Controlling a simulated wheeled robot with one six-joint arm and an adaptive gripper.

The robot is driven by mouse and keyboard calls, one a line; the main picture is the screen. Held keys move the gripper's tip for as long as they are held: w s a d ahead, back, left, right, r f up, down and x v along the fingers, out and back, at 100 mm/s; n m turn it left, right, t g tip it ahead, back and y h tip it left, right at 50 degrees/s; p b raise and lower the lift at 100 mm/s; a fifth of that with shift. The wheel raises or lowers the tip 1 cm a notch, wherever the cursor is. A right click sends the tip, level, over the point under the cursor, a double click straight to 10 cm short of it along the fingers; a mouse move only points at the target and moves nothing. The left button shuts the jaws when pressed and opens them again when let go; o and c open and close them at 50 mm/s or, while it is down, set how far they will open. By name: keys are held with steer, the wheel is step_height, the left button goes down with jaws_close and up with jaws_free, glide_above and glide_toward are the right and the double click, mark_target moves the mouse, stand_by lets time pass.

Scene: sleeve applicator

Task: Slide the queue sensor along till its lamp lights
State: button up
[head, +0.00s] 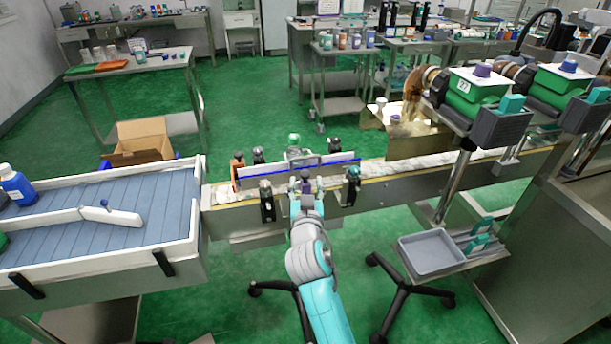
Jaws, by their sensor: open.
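A conveyor (385,172) runs across the middle of the head view, with guide rails (320,161) along it. Small black units with coloured or pale tops are mounted along the rails: a near left one (267,203), a near right one (351,187), and others at the far side. I cannot tell for certain which is the queue sensor, and no lit lamp can be made out. My gripper (306,184) is at the near rail, between the two near units. It is open; its fingertips are small and partly hidden by my wrist, and I see nothing held.
A blue-slatted table (130,258) with white walls adjoins the conveyor's left end. Machine heads with green hoppers (478,88) stand over the right part. A grey tray (431,252) is at front right. Open green floor lies behind the conveyor.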

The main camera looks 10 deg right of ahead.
steer(key=s, duration=0.7)
steer(key=shift+a, duration=0.4)
steer(key=s+d+f+n+g+y, duration=0.1)
steer(key=s+d+f+y, duration=0.15)
steer(key=s+f, duration=0.75)
steer(key=s+d+f+n+g+y, duration=0.15)
steer(key=s+d+f, duration=0.4)
steer(key=s, duration=0.85)
steer(key=s+d+r+h, duration=0.1)
steer(key=s+r, duration=0.1)
steer(key=s, duration=1.1)
steer(key=s+d+r+m, duration=0.1)
steer(key=s+r, duration=0.1)
steer(key=s, duration=1.1)
steer(key=shift+d+h, duration=0.2)
steer(key=shift+h, duration=0.2)
steer(key=shift+s+r+g, duration=0.1)
steer(key=shift+g, duration=0.15)
